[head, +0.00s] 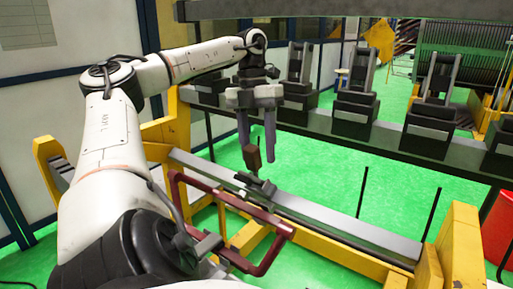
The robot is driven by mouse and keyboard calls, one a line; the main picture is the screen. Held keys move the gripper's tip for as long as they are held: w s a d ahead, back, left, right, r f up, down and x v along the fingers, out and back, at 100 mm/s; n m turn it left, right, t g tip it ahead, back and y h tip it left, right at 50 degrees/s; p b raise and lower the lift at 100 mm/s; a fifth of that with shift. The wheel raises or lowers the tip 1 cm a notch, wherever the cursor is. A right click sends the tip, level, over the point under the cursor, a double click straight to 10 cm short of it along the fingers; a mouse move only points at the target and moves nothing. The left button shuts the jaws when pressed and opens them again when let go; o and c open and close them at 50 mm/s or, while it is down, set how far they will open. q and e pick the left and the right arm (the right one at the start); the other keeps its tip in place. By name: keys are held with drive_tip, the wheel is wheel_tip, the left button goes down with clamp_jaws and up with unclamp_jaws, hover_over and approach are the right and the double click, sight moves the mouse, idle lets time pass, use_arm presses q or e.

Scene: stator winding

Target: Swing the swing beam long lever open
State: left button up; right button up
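A lever with a dark red-brown grip (253,157) stands up from a dark bracket (256,187) on a long grey beam (330,230). I take it to be the swing beam long lever. My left gripper (258,153) points down over it with its two fingers apart. The grip is at fingertip height, between the fingers or just in front of them; I cannot tell which. I see no clear grasp on it. My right gripper is not in view.
A dark red tubular frame (270,222) stands in front of the beam. Yellow supports (460,250) hold the beam's ends. A dark rail with several black fixtures (355,103) runs behind. Thin black rods stand near the beam. A red bin (497,228) is at the right edge.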

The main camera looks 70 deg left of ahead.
use_arm(q)
drive_tip(key=shift+s+r, duration=0.15)
drive_tip(key=shift+s, duration=0.05)
drive_tip(key=p+v, duration=0.3)
drive_tip(key=v, duration=0.7)
drive_tip(key=shift+p, duration=0.35)
drive_tip(key=shift+w, duration=0.1)
